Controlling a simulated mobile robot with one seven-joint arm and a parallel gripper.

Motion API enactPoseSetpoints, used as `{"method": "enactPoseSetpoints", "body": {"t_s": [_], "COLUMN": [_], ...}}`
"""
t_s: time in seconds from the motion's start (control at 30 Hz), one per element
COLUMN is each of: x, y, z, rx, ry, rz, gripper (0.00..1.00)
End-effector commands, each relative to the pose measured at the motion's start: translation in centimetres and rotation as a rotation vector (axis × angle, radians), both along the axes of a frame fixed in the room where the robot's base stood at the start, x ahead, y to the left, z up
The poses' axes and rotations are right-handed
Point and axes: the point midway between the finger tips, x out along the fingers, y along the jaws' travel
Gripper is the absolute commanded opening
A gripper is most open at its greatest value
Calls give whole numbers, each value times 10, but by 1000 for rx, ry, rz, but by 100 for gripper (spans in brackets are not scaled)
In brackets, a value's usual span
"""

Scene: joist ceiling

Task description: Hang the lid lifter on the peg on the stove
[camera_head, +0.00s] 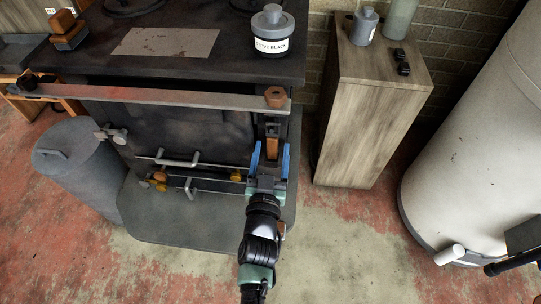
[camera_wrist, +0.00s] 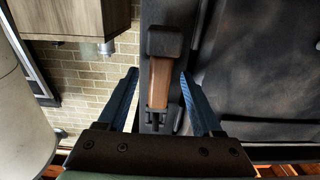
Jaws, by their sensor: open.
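A dark piece with a brown wooden grip, seemingly the lid lifter (camera_head: 272,147), stands upright at the stove's front right, below the rail end. It also shows in the wrist view (camera_wrist: 161,82), with a dark block at one end and a dark forked part at the other. My gripper (camera_head: 270,152) is open, its blue fingers on either side of the grip; the wrist view shows gaps beside it. The dark stove (camera_head: 225,68) has a pale metal fitting (camera_head: 112,135) at its front left. I cannot tell for sure which part is the peg.
A metal rail (camera_head: 160,97) with a brown end knob (camera_head: 276,97) crosses the stove front. A labelled jar (camera_head: 271,33) stands on the stove. A wooden cabinet (camera_head: 350,130) and large white cylinder (camera_head: 470,150) are to the right; a grey bin (camera_head: 80,165) is left.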

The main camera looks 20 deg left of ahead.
Motion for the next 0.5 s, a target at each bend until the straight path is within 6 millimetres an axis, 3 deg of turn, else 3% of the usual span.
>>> {"method": "enactPoseSetpoints", "body": {"t_s": [0.17,0.5], "x": [-15,-80], "y": [-4,-23], "z": [1,3], "rx": [-1,-1], "ry": [0,0], "rz": [0,1], "gripper": [67,67]}}
